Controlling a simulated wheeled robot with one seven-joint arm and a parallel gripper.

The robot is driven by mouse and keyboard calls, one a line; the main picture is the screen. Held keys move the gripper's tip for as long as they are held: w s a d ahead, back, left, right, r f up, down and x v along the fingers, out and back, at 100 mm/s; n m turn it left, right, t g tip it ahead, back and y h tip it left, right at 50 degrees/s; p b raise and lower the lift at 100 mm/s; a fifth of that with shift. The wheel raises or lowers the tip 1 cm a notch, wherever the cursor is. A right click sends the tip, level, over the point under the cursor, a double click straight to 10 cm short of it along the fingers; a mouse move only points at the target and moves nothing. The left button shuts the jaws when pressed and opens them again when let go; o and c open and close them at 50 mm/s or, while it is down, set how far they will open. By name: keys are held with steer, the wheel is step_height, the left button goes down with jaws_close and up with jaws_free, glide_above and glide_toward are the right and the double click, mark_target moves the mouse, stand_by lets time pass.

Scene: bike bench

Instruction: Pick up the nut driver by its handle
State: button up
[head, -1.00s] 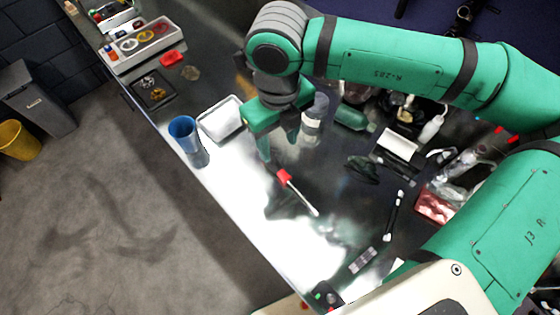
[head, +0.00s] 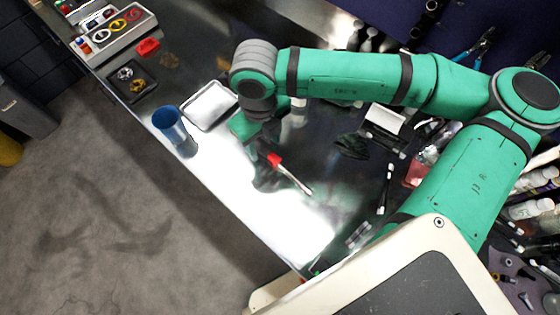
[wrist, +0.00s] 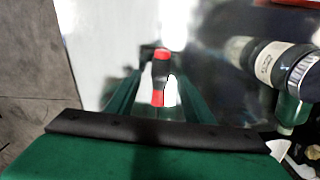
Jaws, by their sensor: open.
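The nut driver (head: 290,174) lies on the shiny bench top, with a red handle end and a thin pale shaft pointing to the lower right. In the wrist view its red-and-black handle (wrist: 160,72) shows ahead, between the two green fingers. My gripper (head: 252,137) is open and empty, up and to the left of the handle in the head view. Its fingers also show in the wrist view (wrist: 158,88), with a gap between them. The fingertips are partly hidden in the head view, and I cannot tell their exact height over the handle.
A blue cup (head: 168,124) and a white tray (head: 209,104) stand left of my gripper. A dark bottle with a pale label (wrist: 272,62) is at the right in the wrist view. A black marker-like tool (head: 386,187) lies to the right. The bench edge drops to floor at left.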

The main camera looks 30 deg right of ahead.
steer(key=shift+f, duration=0.4)
jaws_close()
